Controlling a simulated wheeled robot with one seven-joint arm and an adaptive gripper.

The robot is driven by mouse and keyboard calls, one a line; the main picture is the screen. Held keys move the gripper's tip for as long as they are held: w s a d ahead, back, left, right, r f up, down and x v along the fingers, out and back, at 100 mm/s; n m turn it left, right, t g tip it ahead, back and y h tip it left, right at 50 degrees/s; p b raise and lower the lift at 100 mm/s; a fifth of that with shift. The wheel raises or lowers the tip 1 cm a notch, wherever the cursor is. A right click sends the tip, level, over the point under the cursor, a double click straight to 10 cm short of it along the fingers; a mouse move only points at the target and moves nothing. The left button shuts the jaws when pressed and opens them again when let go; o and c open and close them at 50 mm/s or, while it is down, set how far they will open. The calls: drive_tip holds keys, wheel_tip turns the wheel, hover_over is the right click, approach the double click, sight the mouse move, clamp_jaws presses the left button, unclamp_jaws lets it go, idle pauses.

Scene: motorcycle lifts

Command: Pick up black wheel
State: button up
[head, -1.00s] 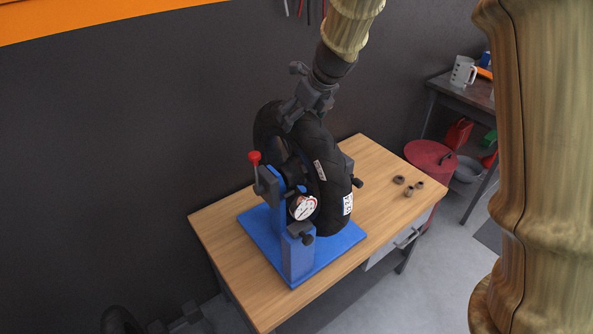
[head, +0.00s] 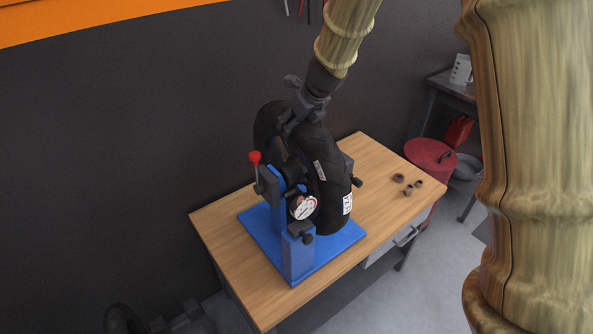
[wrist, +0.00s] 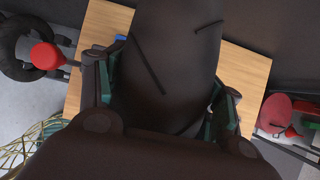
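The black wheel (head: 325,172), a motorcycle tyre with white labels, stands upright in the blue balancing stand (head: 298,258) on the wooden table. My gripper (head: 303,122) is at the top of the wheel, pointing down, with its fingers on either side of the tread. In the wrist view the dark tyre (wrist: 172,50) fills the space between the widely spread fingers with green pads. A narrow gap seems to show beside the left finger; contact on the right side is unclear. The lower part of the tyre is partly hidden by the stand.
The stand has a red-knobbed lever (head: 254,157) and a round dial (head: 304,207). Several small dark parts (head: 408,186) lie on the right of the wooden table (head: 385,160). A red drum (head: 430,155) stands beyond it. A dark wall is close behind.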

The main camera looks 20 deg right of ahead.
drive_tip(key=c, duration=1)
drive_tip(key=shift+w+r, duration=0.15)
drive_tip(key=shift+r, duration=0.05)
clamp_jaws()
drive_tip(key=shift+r, duration=0.15)
drive_tip(key=shift+w+d+r, duration=0.1)
drive_tip(key=shift+w+r, duration=0.05)
drive_tip(key=shift+r, duration=0.45)
wheel_tip(320, 180, up, 26)
drive_tip(key=b, duration=0.3)
drive_tip(key=shift+r+b, duration=0.25)
drive_tip(key=shift+b, duration=0.1)
drive_tip(key=shift+r, duration=0.1)
